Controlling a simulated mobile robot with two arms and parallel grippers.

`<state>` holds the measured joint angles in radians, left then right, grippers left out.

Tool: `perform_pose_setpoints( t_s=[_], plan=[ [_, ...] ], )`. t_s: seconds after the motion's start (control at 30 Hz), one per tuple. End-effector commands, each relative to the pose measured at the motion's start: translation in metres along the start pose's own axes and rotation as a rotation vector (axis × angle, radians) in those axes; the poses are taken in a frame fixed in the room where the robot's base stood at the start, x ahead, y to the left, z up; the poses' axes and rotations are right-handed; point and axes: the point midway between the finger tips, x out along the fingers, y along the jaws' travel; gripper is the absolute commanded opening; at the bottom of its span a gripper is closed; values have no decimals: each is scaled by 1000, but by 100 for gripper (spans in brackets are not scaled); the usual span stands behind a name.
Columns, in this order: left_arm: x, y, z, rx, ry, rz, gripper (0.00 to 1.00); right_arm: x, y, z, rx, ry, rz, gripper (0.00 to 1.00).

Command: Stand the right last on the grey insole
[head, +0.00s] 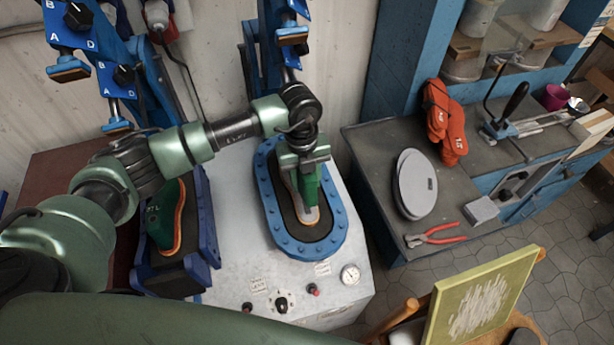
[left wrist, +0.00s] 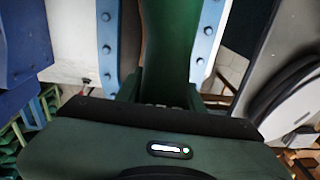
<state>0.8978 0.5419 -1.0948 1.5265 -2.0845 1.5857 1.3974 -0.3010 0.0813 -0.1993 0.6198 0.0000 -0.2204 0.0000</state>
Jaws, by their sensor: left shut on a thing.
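The green right last (head: 306,187) is in my left gripper (head: 303,157), over the pad inside the blue oval ring. In the left wrist view the last (left wrist: 168,45) rises between the two fingers of the gripper (left wrist: 165,92). The grey insole (head: 309,214) shows at the near end of the last, with an orange edge around it. The last hides most of the insole, and I cannot tell if the two touch. My right gripper is not in view.
The blue bolted ring (head: 334,236) surrounds the dark pad on the pale press table (head: 232,262). Another green last (head: 170,216) with an orange edge stands in the blue station at left.

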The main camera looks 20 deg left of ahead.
Motion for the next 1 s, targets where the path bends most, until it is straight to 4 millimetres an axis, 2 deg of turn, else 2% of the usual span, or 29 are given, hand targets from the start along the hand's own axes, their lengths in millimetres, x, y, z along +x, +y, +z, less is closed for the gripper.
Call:
perform_pose_setpoints(
  t_s=[0.7,1.0],
  plan=[
    [48,2,1,3,-2,-1,0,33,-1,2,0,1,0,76],
    [51,2,0,4,-2,-1,0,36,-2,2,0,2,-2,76]
  ],
)
